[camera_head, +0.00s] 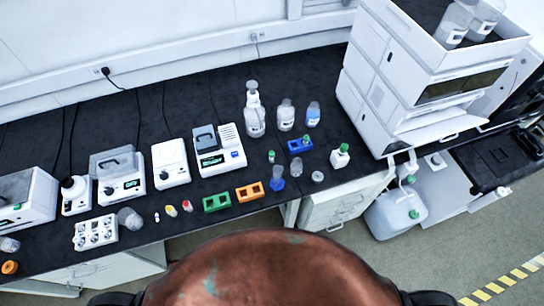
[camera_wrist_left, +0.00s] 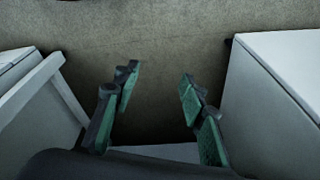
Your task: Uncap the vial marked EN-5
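Several small vials stand on the black bench in the head view, and no EN-5 marking is readable. A small green-capped vial (camera_head: 271,156) stands near the blue rack (camera_head: 293,147), and something green-topped shows in that rack. My left gripper (camera_wrist_left: 158,108) is open and empty in the left wrist view, its green-padded fingers wide apart over the floor between white cabinet sides. Neither gripper shows in the head view, and my right gripper is out of sight.
A green rack (camera_head: 216,203) and an orange rack (camera_head: 249,191) stand near the bench's front edge. A white multi-well holder (camera_head: 95,232) is at the left. Instruments line the back, and a tall white chromatography stack (camera_head: 400,90) stands at the right. Several bottles stand mid-bench.

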